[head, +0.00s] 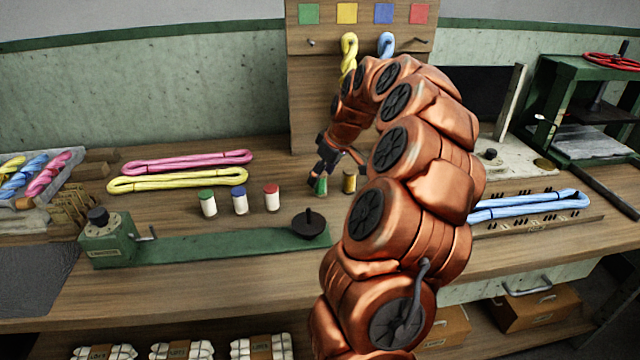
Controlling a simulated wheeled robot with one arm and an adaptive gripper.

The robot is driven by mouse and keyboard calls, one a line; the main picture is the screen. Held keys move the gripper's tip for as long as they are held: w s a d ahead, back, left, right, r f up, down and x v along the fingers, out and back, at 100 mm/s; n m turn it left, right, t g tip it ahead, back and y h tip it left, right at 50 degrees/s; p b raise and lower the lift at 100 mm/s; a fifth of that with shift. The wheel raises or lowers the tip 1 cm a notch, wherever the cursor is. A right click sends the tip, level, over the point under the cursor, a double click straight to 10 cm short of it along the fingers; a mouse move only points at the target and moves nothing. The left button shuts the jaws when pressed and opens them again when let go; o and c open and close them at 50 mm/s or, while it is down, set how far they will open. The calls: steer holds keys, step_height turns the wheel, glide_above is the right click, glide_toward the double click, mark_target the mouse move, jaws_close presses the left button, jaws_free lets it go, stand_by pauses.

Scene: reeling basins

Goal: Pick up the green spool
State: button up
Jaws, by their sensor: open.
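The green spool (320,187) stands upright on the wooden bench, in the middle of the head view, left of a gold-coloured spool (349,184). My copper arm reaches over the bench from the lower right. My gripper (336,166) is open, with its dark fingers pointing down at the green spool. One finger overlaps the spool's top in the picture. I cannot tell whether it touches the spool. Part of the bench behind my arm is hidden.
A green winder (220,246) lies in front, with a dark knob. Pink (185,162), yellow (177,180) and blue (530,204) skeins lie on the bench. A pegged board (300,90) rises behind.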

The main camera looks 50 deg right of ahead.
steer(key=x, duration=0.2)
steer(key=p+x, duration=0.1)
steer(key=x, duration=0.2)
steer(key=shift+d, duration=0.25)
steer(key=shift+r, duration=0.1)
steer(key=c, duration=1.2)
